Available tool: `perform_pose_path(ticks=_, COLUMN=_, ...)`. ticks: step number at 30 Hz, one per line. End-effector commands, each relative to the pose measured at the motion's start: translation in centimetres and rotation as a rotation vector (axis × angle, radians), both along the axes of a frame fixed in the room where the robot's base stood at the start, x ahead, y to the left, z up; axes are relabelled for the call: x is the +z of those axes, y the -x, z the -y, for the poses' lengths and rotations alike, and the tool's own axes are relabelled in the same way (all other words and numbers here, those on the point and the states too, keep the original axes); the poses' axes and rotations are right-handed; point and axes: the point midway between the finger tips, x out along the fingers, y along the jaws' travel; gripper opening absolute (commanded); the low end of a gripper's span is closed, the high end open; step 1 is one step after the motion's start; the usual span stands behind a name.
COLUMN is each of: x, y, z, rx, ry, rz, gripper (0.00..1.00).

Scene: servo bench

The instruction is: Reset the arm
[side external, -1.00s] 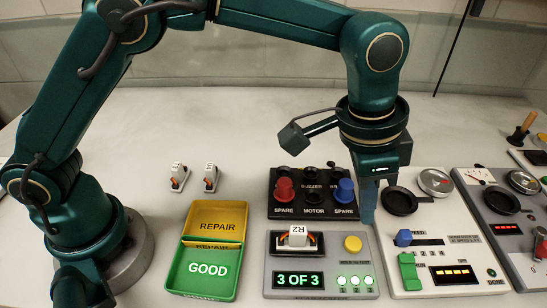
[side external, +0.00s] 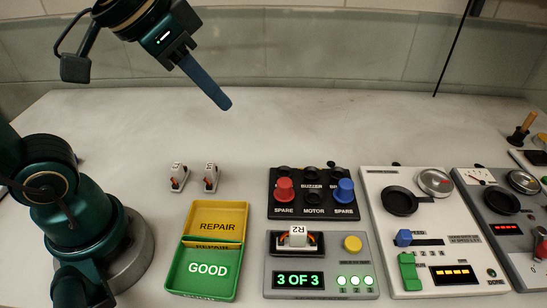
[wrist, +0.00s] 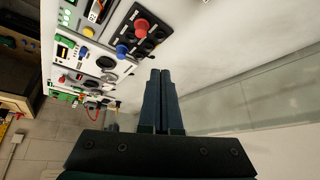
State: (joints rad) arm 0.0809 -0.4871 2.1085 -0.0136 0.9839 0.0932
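My gripper (side external: 222,103) is raised high at the upper middle of the side external view, tilted down to the right, well above the bench. In the wrist view its two fingers (wrist: 160,75) lie side by side, pressed together with nothing between them. Below, a servo marked R2 (side external: 298,237) sits in the grey test panel (side external: 335,241), whose display reads 3 OF 3 with several green lights lit. Two more small servos, one on the left (side external: 179,177) and one on the right (side external: 210,178), stand on the bench behind the trays.
The yellow REPAIR tray (side external: 216,208) and green GOOD tray (side external: 207,287) look empty. A black panel (side external: 314,209) with red and blue knobs, a white panel (side external: 480,280) and a dark grey panel (side external: 478,213) fill the right. The bench's back middle is clear.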

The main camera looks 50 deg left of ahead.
Motion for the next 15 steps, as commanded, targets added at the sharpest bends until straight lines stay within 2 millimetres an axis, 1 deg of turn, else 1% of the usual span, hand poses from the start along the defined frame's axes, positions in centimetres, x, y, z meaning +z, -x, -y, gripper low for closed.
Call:
perform_pose_path(ticks=1, x=-0.7, y=1.3, z=-0.8, rx=0.041, ry=0.005, rz=0.010, gripper=0.00)
perform_pose_path(ticks=3, x=-1.9, y=2.8, z=-1.4, rx=0.084, ry=0.010, rz=0.010, gripper=0.00)
perform_pose_path(ticks=6, x=-3.7, y=4.4, z=-1.9, rx=0.127, ry=0.018, rz=-0.002, gripper=0.00)
perform_pose_path(ticks=9, x=-5.3, y=5.4, z=-2.0, rx=0.143, ry=0.022, rz=-0.030, gripper=0.00)
perform_pose_path(ticks=11, x=-5.9, y=5.7, z=-2.0, rx=0.150, ry=0.024, rz=-0.047, gripper=0.00)
perform_pose_path(ticks=13, x=-6.2, y=5.8, z=-2.0, rx=0.157, ry=0.027, rz=-0.053, gripper=0.00)
perform_pose_path(ticks=15, x=-6.0, y=5.6, z=-2.0, rx=0.163, ry=0.031, rz=-0.047, gripper=0.00)
